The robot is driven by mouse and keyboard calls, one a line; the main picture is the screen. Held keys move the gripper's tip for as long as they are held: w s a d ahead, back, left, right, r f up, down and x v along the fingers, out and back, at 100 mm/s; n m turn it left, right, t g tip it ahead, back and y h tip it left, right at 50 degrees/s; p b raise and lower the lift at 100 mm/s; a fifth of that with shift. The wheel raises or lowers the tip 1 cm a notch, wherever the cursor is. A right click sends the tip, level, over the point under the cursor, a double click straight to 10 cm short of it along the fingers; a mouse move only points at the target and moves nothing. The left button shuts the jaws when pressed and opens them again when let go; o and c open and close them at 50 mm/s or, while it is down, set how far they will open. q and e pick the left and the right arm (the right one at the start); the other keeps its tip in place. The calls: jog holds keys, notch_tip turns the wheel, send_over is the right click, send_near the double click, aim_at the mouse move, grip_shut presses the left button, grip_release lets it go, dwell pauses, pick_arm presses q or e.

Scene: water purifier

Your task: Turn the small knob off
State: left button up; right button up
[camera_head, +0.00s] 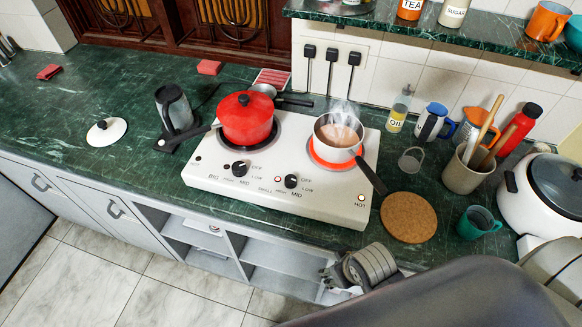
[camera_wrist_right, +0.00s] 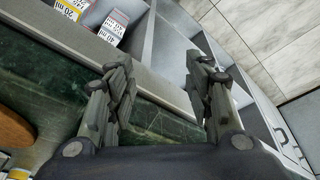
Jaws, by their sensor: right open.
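The white two-burner stove (camera_head: 225,188) stands on the green counter. Its front panel has a dark big-burner knob (camera_head: 239,168) on the left and a dark small knob (camera_head: 291,181) right of it, near the SMALL label. The right burner (camera_head: 318,154) glows orange under a steaming saucepan (camera_head: 338,135). My right gripper (camera_head: 338,272) is in front of the counter edge, below and right of the small knob, apart from it. In the right wrist view the gripper (camera_wrist_right: 160,65) has its fingers spread with nothing between them. The small knob does not show there. My left gripper is out of view.
The saucepan's dark handle (camera_head: 371,178) juts over the stove's right front. A red pot (camera_head: 245,118) sits on the left burner. A cork mat (camera_head: 408,217) and green mug (camera_head: 478,222) lie to the right. Open shelves (camera_head: 265,255) are below the counter.

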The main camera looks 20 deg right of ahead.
jog(key=w+a+r+n+t+p, duration=0.1)
jog(key=w+r+t, duration=0.6)
jog(key=w+r, duration=0.65)
jog(key=w+a+r+n+t+p, duration=0.15)
jog(key=w+r+t, duration=0.45)
jog(key=w+r, duration=0.7)
jog(key=s+a+r+n+t+y, duration=0.1)
jog(key=a+r+n+t+y, duration=0.1)
jog(key=a+r+n+y, duration=0.55)
jog(key=a+r+n+t+y, duration=0.2)
jog(key=a+r+n, duration=0.15)
jog(key=r, duration=0.65)
jog(key=s+a+n+g+y, duration=0.6)
jog(key=a+n+g+y, duration=0.6)
jog(key=n, duration=0.4)
jog(key=n+g+h, duration=0.6)
jog(key=g+h, duration=0.2)
jog(key=h, duration=1.4)
send_near(290, 179)
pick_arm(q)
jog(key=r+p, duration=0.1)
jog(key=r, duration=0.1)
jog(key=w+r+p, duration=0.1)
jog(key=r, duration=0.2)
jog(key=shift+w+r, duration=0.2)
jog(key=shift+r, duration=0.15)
pick_arm(e)
notch_tip(290, 179, down, 9)
jog(key=shift+w+d+r, duration=0.1)
jog(key=shift+d+r, duration=0.1)
